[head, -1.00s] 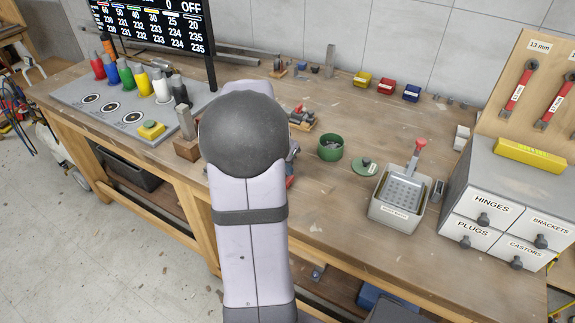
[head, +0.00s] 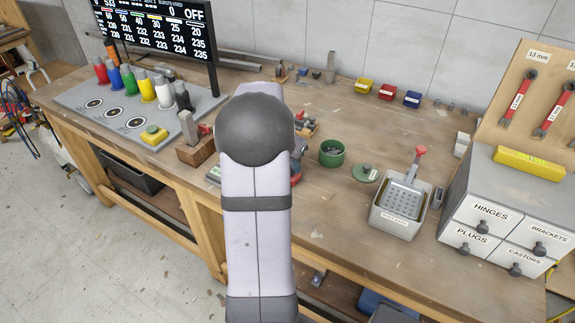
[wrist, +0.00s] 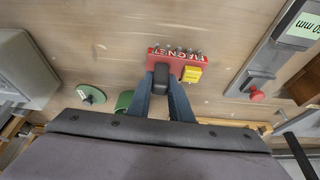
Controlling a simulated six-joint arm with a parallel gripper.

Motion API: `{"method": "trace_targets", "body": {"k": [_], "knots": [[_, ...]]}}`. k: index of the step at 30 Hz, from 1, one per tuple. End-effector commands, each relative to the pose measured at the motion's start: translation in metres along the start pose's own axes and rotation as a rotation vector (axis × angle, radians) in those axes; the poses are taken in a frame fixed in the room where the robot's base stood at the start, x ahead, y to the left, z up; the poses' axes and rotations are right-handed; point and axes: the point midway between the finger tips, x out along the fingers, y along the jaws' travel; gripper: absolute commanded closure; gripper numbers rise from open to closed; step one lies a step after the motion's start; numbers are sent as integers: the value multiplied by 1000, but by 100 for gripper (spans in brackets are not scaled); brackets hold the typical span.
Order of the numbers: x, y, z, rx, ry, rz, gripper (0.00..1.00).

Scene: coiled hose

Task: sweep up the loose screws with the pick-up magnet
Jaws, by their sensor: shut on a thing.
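The red pick-up magnet (wrist: 160,62), lettered "MAGNET" and with a yellow block (wrist: 192,74) at its right end, is in the wrist view. My gripper (wrist: 168,88) is shut on its dark handle, and the magnet is over the wooden bench. Several small grey screws (wrist: 180,50) show along the magnet's far edge. I cannot tell whether they all cling to it or some lie on the bench beyond. In the head view my own arm hides the gripper and most of the magnet.
A green pot (head: 332,153), its green lid (head: 365,173) and a grey parts basin (head: 398,218) stand right of my arm. A gauge with a red knob (wrist: 257,96) is at the right in the wrist view. Labelled drawers (head: 490,212) stand farther right.

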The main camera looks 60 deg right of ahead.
Motion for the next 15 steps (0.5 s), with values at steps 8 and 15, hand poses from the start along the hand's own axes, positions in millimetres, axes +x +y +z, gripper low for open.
{"method": "trace_targets", "body": {"k": [8, 15], "knots": [[2, -1, -6, 1, 2, -2, 100], [-6, -1, -8, 1, 3, -2, 100]]}}
